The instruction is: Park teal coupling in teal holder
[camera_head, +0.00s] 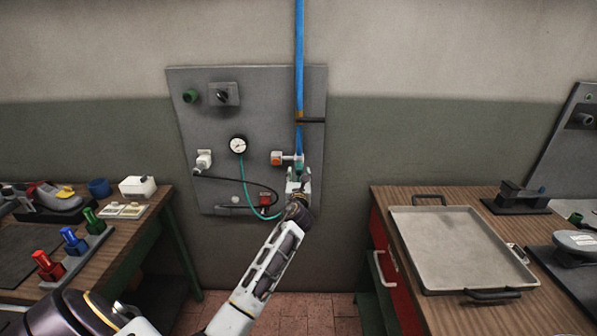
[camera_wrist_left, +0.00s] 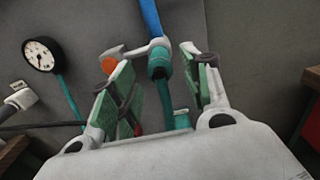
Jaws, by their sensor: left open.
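My left gripper (camera_head: 298,184) is open in front of the wall panel, below the blue pipe. In the left wrist view its green-padded fingers (camera_wrist_left: 165,88) stand apart. Between them a teal fitting (camera_wrist_left: 158,62) with a dark band hangs under the blue pipe; it also shows in the head view (camera_head: 299,164). A lower teal piece (camera_wrist_left: 182,118) shows between the fingers, near the right one. I cannot tell which of these teal parts is the coupling and which the holder, or whether they touch. My right gripper is not in view.
The grey panel (camera_head: 255,95) carries a gauge (camera_head: 238,145) with a teal hose (camera_head: 249,190), an orange-ended valve (camera_head: 279,158), a black cable and a red block (camera_head: 265,200). A bench with coloured pieces stands left; a metal tray (camera_head: 455,240) lies on the right bench.

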